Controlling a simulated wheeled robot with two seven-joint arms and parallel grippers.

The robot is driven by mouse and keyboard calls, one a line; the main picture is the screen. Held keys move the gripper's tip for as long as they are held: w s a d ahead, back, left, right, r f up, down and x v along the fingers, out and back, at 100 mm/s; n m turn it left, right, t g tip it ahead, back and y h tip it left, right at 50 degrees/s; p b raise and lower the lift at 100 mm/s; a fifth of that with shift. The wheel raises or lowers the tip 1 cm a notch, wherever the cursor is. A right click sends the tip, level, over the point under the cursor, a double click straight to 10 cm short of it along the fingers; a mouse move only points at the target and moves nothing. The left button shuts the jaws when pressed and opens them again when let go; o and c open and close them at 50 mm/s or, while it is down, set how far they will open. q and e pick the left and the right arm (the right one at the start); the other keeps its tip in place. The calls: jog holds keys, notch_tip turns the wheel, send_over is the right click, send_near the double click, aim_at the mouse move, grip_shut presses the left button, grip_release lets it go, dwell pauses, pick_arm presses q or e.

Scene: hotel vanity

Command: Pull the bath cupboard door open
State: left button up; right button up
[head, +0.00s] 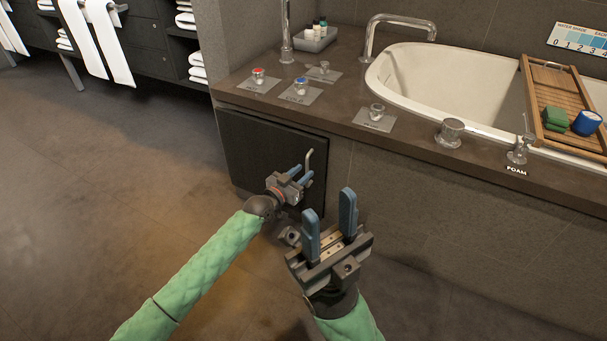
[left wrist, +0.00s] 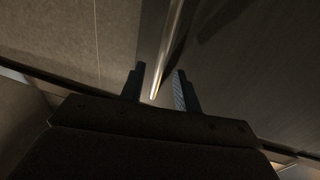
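The dark bath cupboard door (head: 250,150) sits under the left end of the bath counter and looks shut. Its metal bar handle (head: 309,161) is near the door's right edge. My left gripper (head: 299,176) is at the handle, with its blue fingers open. In the left wrist view, the handle (left wrist: 170,50) reaches down between the two fingertips (left wrist: 160,85), with a visible gap to the right finger. Whether a finger touches it I cannot tell. My right gripper (head: 329,215) is open and empty, nearer the camera, in front of the bath panel.
The counter (head: 335,100) overhangs the door and carries taps and labelled knobs. The white bathtub (head: 440,75) holds a wooden tray (head: 555,90) with a green and a blue item. The floor (head: 110,180) left of the door is clear. Towel shelves (head: 150,40) stand at the back left.

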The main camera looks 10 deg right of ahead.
pick_arm(q)
jog(key=shift+x, duration=0.8)
grip_shut()
